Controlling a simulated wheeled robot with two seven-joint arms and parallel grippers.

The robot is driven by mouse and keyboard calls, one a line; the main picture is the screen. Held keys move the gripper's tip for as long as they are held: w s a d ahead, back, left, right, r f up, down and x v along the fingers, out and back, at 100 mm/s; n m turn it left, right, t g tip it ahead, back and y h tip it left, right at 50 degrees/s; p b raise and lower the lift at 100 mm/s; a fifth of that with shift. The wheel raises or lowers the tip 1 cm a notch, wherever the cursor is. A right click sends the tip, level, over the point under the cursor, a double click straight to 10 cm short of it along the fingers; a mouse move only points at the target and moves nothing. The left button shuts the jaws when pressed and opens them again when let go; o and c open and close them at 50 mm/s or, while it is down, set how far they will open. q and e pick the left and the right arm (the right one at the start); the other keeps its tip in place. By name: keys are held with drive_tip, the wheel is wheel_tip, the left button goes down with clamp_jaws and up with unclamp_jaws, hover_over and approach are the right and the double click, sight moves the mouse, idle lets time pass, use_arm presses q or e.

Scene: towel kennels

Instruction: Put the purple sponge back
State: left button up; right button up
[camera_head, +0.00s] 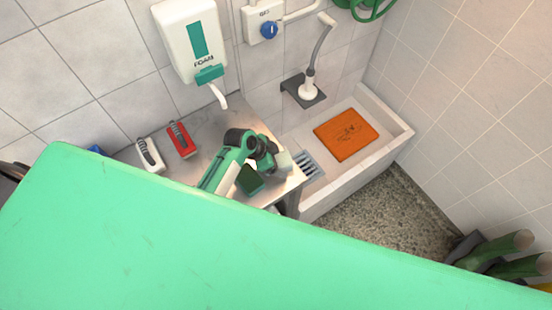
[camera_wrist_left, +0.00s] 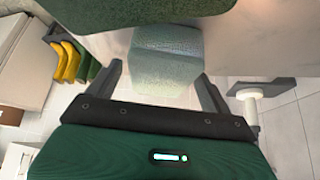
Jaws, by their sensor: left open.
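I see no clearly purple sponge. A pale grey-green sponge-like block (camera_head: 284,160) is at the right end of the steel counter (camera_head: 212,125). It also shows in the left wrist view (camera_wrist_left: 166,62), ahead of and between the spread fingers. My left gripper (camera_head: 268,160) is close beside this block; it is open in the left wrist view (camera_wrist_left: 160,76). I cannot tell whether the fingers touch the block. A dark green block (camera_head: 249,180) is just below my gripper, and a dark green textured surface (camera_wrist_left: 135,12) fills the top of the wrist view. My right gripper is not in view.
A white brush (camera_head: 150,155) and a red brush (camera_head: 181,140) lie on the counter's left. A foam dispenser (camera_head: 192,40) hangs above. A white tub (camera_head: 345,180) with an orange mat (camera_head: 346,134) adjoins on the right. Green boots (camera_head: 500,252) stand at lower right.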

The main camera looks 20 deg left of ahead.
use_arm(q)
drive_tip(key=b+v, duration=0.4)
drive_tip(key=v, duration=0.9)
drive_tip(key=shift+s+r, duration=0.15)
drive_tip(key=shift+r, duration=0.2)
drive_tip(key=shift+s+a, duration=0.1)
